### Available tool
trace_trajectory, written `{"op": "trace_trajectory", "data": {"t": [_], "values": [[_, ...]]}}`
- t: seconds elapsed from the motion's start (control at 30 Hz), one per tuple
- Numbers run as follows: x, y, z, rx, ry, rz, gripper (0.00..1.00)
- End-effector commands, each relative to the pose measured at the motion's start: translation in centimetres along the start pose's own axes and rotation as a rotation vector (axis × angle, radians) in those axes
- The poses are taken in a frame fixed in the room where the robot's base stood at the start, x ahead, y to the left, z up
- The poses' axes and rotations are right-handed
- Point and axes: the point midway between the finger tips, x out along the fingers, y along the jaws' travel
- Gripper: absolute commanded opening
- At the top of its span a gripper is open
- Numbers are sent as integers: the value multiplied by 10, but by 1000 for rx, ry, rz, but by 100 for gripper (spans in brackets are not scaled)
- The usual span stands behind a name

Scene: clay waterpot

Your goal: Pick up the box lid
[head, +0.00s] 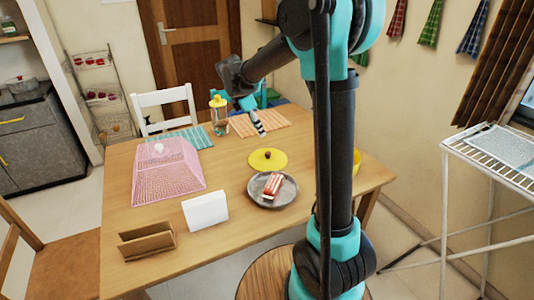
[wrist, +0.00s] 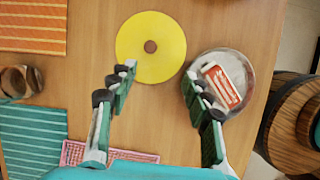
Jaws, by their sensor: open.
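A flat yellow round lid with a brown knob (head: 280,159) lies on the wooden table, behind a grey plate. It also shows at the top of the wrist view (wrist: 150,30). No other thing in view looks clearly like a box lid. My gripper (head: 259,129) is above the table, behind the yellow lid in the head view. In the wrist view my gripper (wrist: 158,76) has its two fingers well apart with nothing between them. The fingertips appear near the lid's lower edge; the height between them is unclear.
The grey plate (head: 285,198) holds a red and white packet (head: 272,186). A pink mesh cover (head: 165,175), a white upright holder (head: 205,211), a brown holder (head: 147,242) and a yellow-topped glass jar (head: 220,120) stand around. A round wooden stool (head: 262,277) is at the front.

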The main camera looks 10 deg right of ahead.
Motion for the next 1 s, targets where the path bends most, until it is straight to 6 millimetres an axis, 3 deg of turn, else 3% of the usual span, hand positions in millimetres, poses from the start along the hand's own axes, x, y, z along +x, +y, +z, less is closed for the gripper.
{"op": "trace_trajectory", "data": {"t": [0.1,0.23,0.7,1.0], "values": [[-4,13,-5,-82,-18,-9,49],[5,15,-5,-103,-22,-13,49],[94,14,-3,-99,-21,-12,49],[119,13,-3,-99,-21,-12,49]]}}
